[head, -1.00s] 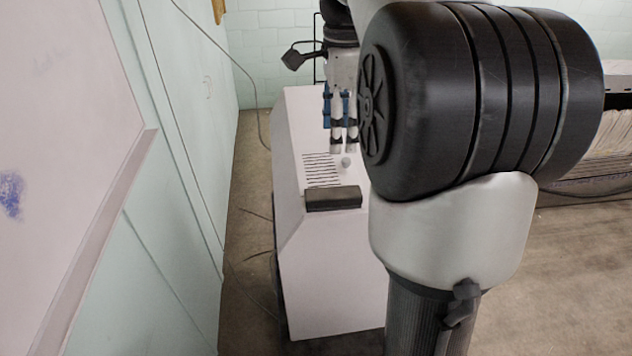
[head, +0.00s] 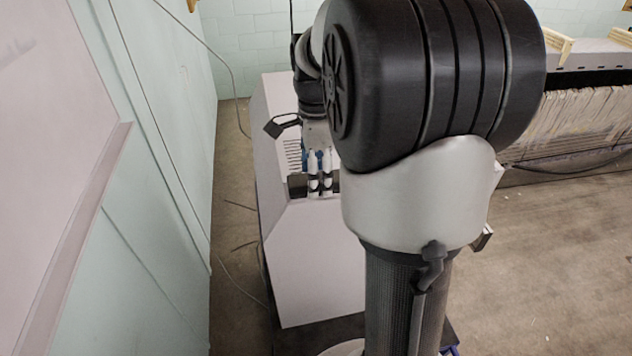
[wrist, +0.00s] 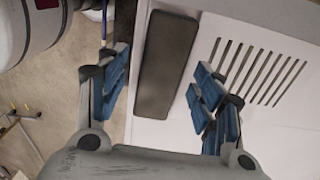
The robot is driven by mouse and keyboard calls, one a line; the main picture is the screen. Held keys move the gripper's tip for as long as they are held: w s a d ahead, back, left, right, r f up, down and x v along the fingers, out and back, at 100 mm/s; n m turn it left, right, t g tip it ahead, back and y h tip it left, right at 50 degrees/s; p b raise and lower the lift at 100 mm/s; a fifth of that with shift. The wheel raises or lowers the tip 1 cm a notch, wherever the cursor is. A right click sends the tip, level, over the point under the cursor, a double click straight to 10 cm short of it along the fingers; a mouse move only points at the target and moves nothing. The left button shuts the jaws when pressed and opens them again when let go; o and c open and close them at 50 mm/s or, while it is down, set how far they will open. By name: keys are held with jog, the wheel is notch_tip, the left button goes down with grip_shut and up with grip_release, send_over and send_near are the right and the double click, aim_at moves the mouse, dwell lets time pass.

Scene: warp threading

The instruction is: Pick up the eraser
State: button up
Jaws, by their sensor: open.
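The eraser is a dark grey, rounded block lying on the white cabinet top. In the wrist view the eraser (wrist: 166,62) lies lengthwise between the blue-padded fingers of my gripper (wrist: 162,92), with a gap on each side. The gripper is open and empty. In the head view my gripper (head: 320,178) is in front of the eraser (head: 297,186) and hides its middle. My black and white arm covers the right part of the cabinet top.
The white cabinet (head: 315,260) has a row of dark slots (head: 293,155) beside the eraser. A whiteboard (head: 60,150) and pale green wall stand at the left. A rack of threads (head: 585,120) stands at the back right. Bare floor lies right of my arm.

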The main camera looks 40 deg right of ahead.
jog(key=shift+f, duration=0.25)
jog(key=shift+c, duration=0.5)
jog(key=c, duration=1)
jog(key=shift+c, duration=0.2)
jog(key=shift+r, duration=0.1)
notch_tip(320, 180, up, 20)
jog(key=p, duration=0.1)
jog(key=shift+p, duration=0.4)
